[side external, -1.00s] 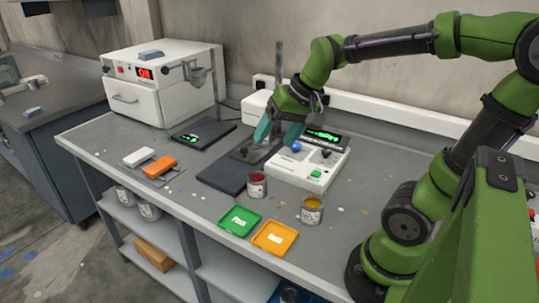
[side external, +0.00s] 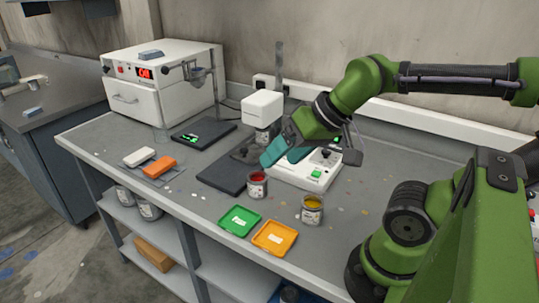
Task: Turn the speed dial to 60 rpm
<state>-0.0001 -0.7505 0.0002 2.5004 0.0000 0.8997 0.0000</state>
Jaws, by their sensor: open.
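The white control box (side external: 301,181) stands on the bench, with a green button (side external: 316,174) on its front and a dark knob (side external: 326,153), which looks like the speed dial, on its top right. The dial's setting is too small to read. My gripper (side external: 272,158) is open, its teal fingers pointing down and left in front of the box's left part. No thing shows between the fingers. My gripper hides most of the box's display; only a small green bit (side external: 336,140) shows. The white mixer head (side external: 262,108) stands behind on a post, above a dark base.
A red paint can (side external: 257,186) and a yellow paint can (side external: 312,210) stand in front of the box. Green (side external: 239,221) and orange (side external: 273,239) trays lie at the front edge. A white oven (side external: 160,85) and a black scale (side external: 204,134) are left. The bench right of the box is mostly clear.

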